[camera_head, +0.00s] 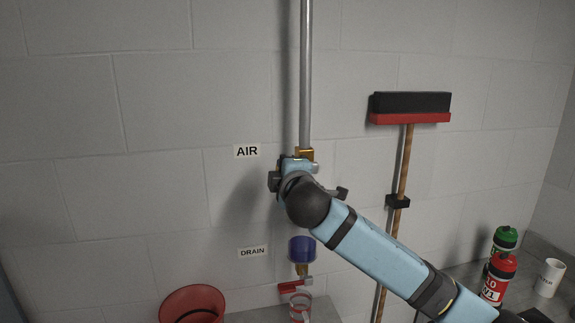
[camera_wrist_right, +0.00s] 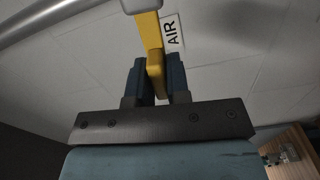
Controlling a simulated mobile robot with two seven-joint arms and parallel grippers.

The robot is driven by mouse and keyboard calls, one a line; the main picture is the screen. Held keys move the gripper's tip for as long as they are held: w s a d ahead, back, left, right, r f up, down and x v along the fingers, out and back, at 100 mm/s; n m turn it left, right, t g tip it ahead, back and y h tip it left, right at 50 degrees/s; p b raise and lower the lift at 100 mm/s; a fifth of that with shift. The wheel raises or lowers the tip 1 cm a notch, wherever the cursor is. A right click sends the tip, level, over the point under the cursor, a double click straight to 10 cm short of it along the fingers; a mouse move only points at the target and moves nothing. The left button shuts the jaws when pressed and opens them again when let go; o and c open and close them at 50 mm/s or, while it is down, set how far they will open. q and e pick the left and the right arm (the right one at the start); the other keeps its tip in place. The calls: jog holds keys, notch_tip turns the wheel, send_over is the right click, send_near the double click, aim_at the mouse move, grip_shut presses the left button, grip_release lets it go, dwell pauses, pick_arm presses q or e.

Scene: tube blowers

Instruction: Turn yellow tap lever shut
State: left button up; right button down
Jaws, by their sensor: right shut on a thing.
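In the right wrist view the yellow tap lever (camera_wrist_right: 150,36) runs down from a grey pipe fitting into my right gripper (camera_wrist_right: 156,78). The gripper's two dark fingers are shut on the lever, one on each side. In the head view my right arm reaches up to the wall and its wrist hides the lever. A brass-coloured fitting (camera_head: 304,154) shows just above my wrist, at the lower end of the vertical grey pipe (camera_head: 306,75). The AIR label (camera_head: 247,151) is on the wall to the left of it. My left gripper is not in view.
A red bucket (camera_head: 192,304) is lower left. A broom (camera_head: 410,107), bottles (camera_head: 498,279) and a mug (camera_head: 549,278) are right.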

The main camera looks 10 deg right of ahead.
jog(key=shift+a+f+n, duration=0.1)
jog(key=shift+f+n, duration=0.35)
jog(key=shift+n, duration=0.15)
jog(key=c, duration=1.2)
grip_release()
jog(key=shift+o, duration=0.2)
jog(key=shift+s, duration=0.1)
jog(key=s+b, duration=0.3)
jog(key=s, duration=1)
jog(key=shift+s+d+b, duration=0.25)
jog(key=shift+s+b, duration=0.1)
jog(key=shift+s, duration=0.05)
